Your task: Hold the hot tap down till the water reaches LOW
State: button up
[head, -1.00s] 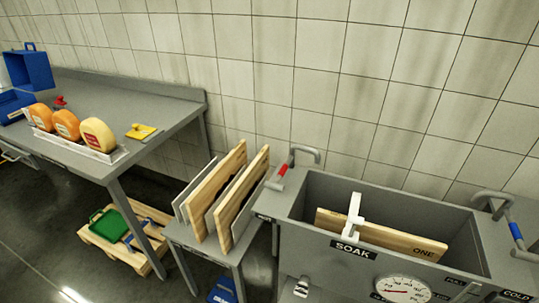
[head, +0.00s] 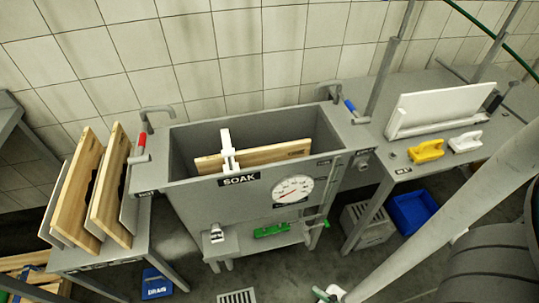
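The grey SOAK tank (head: 185,200) stands in the middle of the head view. The tap with the red grip (head: 141,140) is at its left end, with a bent grey spout (head: 157,110) over the rim. A tap with a blue grip (head: 350,106) is at the right end. A round white dial with a red needle (head: 293,189) is on the front; its markings are too small to read. A wooden board (head: 270,153) sits in the tank with a white bracket (head: 229,150) across it. I cannot make out water inside. My gripper is not in view.
A rack of upright wooden boards (head: 85,205) stands left of the tank. On the right, a bench carries a white board (head: 440,110), a yellow brush (head: 427,151) and a white brush (head: 465,142). A blue bin (head: 412,214) and grey crate (head: 365,222) are on the floor below.

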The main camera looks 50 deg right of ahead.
aim_at(140, 158)
jog(key=j+z, duration=0.2)
jog(key=z, duration=0.15)
jog(key=j+z, duration=0.2)
jog(key=z, duration=0.15)
jog(key=j+z, duration=0.15)
jog(key=j, duration=0.5)
jog(key=j+z, duration=0.2)
jog(key=j, duration=0.45)
jog(key=k+j+z, duration=0.15)
jog(key=j, duration=0.85)
jog(key=k+j, duration=0.15)
jog(key=j, duration=0.3)
